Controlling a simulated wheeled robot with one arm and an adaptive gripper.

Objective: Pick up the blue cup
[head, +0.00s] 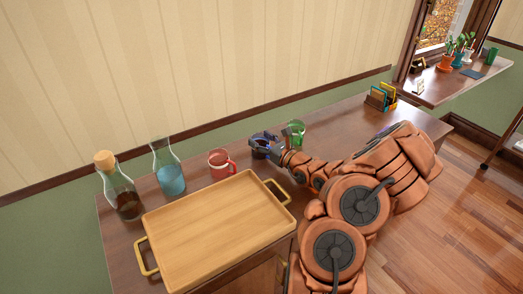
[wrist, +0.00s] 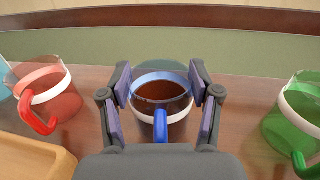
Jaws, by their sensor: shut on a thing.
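The blue cup (wrist: 160,97) is a clear cup with a blue rim, a white band and a blue handle, with dark brown liquid inside. In the wrist view it stands upright between the two fingers of my gripper (wrist: 162,95), which is shut on its sides. The handle points toward the wrist camera. In the head view my gripper (head: 267,148) is at the back of the wooden table, and the blue cup is mostly hidden by it. I cannot tell whether the cup touches the table.
A red cup (head: 220,163) stands to the left and a green cup (head: 295,132) close to the right. A wooden tray (head: 215,225) with gold handles lies in front. A blue-liquid bottle (head: 170,178) and a corked bottle (head: 121,199) stand at the left. The wall is behind.

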